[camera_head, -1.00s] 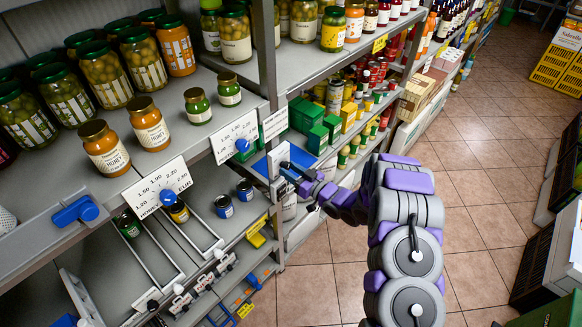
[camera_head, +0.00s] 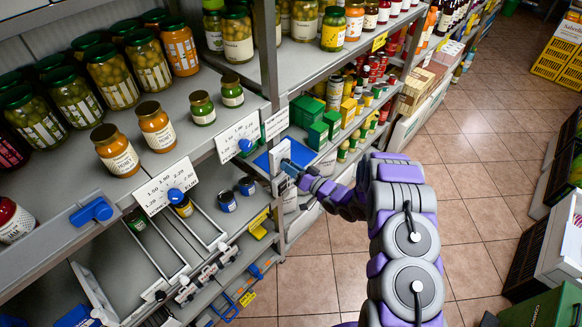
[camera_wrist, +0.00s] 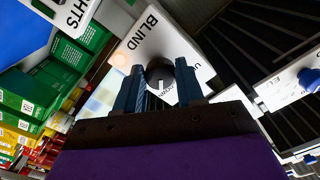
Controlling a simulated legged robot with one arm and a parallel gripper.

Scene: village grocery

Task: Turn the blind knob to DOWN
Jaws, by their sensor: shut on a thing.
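The blind knob (camera_wrist: 160,70) is a dark round knob on a white plate marked BLIND (camera_wrist: 150,38) in the wrist view. Partly covered lettering shows below the knob, and a letter U shows to its right. A pale mark is on the knob's lower part; I cannot read its exact setting. My gripper (camera_wrist: 161,78) has one blue finger on each side of the knob and is shut on it. In the head view my gripper (camera_head: 291,171) is at the white plate (camera_head: 279,156) on the shelf post, and the knob is hidden there.
A blue panel (camera_head: 297,152) and green boxes (camera_head: 318,134) are beside the plate. A shelf with jars (camera_head: 115,150) and price signs with blue knobs (camera_head: 175,195) is at the left. The tiled aisle floor (camera_head: 470,190) is open at the right.

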